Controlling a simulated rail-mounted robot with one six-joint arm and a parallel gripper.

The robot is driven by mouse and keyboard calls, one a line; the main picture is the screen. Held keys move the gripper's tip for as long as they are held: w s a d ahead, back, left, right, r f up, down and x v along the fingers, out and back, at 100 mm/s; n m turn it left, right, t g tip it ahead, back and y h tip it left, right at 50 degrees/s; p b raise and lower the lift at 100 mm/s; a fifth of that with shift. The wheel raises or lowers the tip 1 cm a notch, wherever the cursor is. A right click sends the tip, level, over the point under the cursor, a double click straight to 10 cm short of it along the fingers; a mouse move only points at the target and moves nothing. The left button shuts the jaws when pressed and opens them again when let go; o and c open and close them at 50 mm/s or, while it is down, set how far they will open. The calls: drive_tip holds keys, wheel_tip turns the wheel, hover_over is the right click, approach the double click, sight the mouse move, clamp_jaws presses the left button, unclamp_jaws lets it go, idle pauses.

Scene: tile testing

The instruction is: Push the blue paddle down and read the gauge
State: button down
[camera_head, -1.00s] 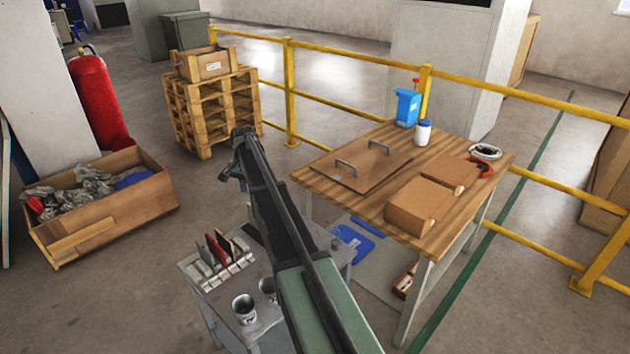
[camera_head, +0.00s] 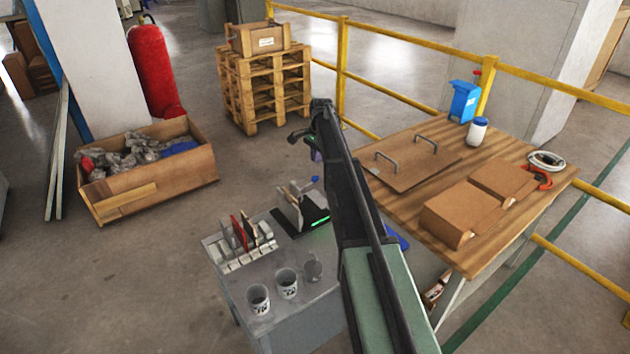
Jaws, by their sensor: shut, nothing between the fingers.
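A grey and dark device (camera_head: 303,212) with a lit green strip stands at the back right of the small grey table (camera_head: 245,287), partly hidden by my arm. A small blue piece (camera_head: 314,179), which looks like the paddle, shows just above the device. I cannot make out a gauge dial or a reading. My gripper (camera_head: 297,137) is at the far end of my dark arm, above and beyond the device in the picture. It is small in view, shut and empty, apart from the blue piece.
A rack of upright tiles (camera_head: 240,245) and several patterned cups (camera_head: 287,283) share the small table. A wooden workbench (camera_head: 490,238) with cardboard boxes (camera_head: 462,212) stands to the right. A scrap crate (camera_head: 175,175) lies on the floor at left, with clear floor before it.

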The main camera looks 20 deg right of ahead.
sight(317, 178)
drive_tip(key=shift+a+f+b, duration=0.15)
drive_tip(key=shift+f+b, duration=1.25)
drive_tip(key=shift+f, duration=0.2)
drive_tip(key=shift+a+f+b, duration=0.1)
drive_tip(key=shift+f+b, duration=1.3)
drive_tip(key=shift+f, duration=0.15)
wheel_tip(317, 178, down, 4)
drive_tip(key=b, duration=0.4)
drive_tip(key=shift+f, duration=0.25)
drive_tip(key=shift+r, duration=0.25)
drive_tip(key=shift+d+r, duration=0.15)
drive_tip(key=shift+d, duration=0.15)
drive_tip(key=shift+w+d+r+p, duration=0.15)
drive_tip(key=shift+w+d+p, duration=0.1)
drive_tip(key=shift+d, duration=0.35)
drive_tip(key=shift+w+d+r+p, duration=0.1)
drive_tip(key=shift+d+r+p, duration=0.1)
drive_tip(key=shift+d, duration=0.35)
